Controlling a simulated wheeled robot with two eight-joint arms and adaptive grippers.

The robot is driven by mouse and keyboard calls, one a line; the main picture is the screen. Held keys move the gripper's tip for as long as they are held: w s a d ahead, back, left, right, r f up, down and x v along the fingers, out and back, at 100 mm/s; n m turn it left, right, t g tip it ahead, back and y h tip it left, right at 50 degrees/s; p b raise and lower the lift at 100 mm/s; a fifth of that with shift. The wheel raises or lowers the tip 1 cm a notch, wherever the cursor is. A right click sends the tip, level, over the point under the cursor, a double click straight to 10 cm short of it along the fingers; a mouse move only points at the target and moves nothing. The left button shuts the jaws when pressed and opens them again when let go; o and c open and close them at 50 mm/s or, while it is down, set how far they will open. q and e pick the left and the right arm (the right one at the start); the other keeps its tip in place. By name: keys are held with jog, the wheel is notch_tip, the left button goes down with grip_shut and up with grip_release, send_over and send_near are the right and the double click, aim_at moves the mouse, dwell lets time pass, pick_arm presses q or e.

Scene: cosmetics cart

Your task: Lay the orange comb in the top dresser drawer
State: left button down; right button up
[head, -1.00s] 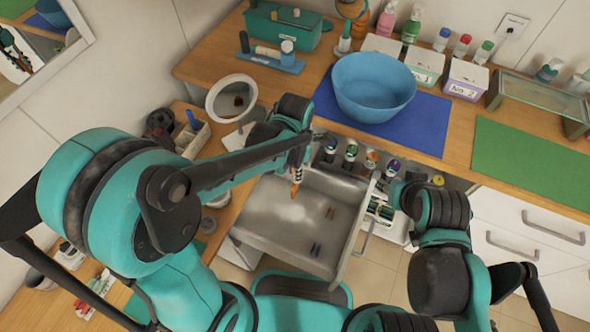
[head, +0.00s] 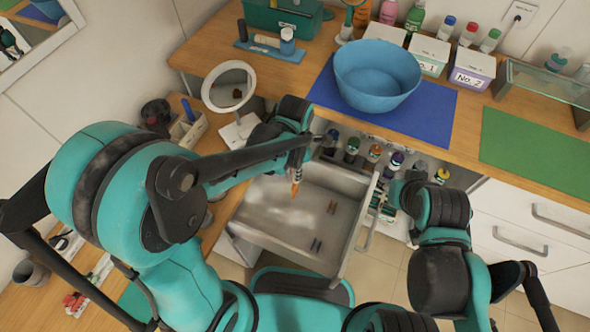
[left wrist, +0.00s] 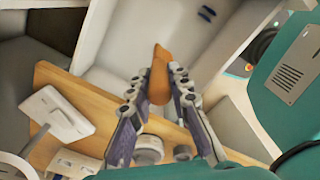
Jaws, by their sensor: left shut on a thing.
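The orange comb (left wrist: 160,72) is held between the two fingers of my left gripper (left wrist: 158,92) in the left wrist view. In the head view only a small orange part of the comb (head: 295,189) shows below my left gripper (head: 297,170). The dresser drawer (head: 265,235) is pulled open, and the comb hangs over its inside, near the back left. Whether it touches the drawer floor I cannot tell. Several small dark and brown items lie in the drawer.
A blue bowl (head: 377,75) stands on a blue mat (head: 430,120) on the counter. A round mirror (head: 229,88) stands left of the drawer. Several bottles stand in a row behind the drawer. The drawer's front and middle floor is mostly free.

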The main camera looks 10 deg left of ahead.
aim_at(295, 185)
pick_arm(q)
jog(key=shift+f+b, duration=2.2)
jog(key=shift+f, duration=0.6)
jog(key=shift+f+b, duration=0.6)
jog(key=shift+f, duration=3.3)
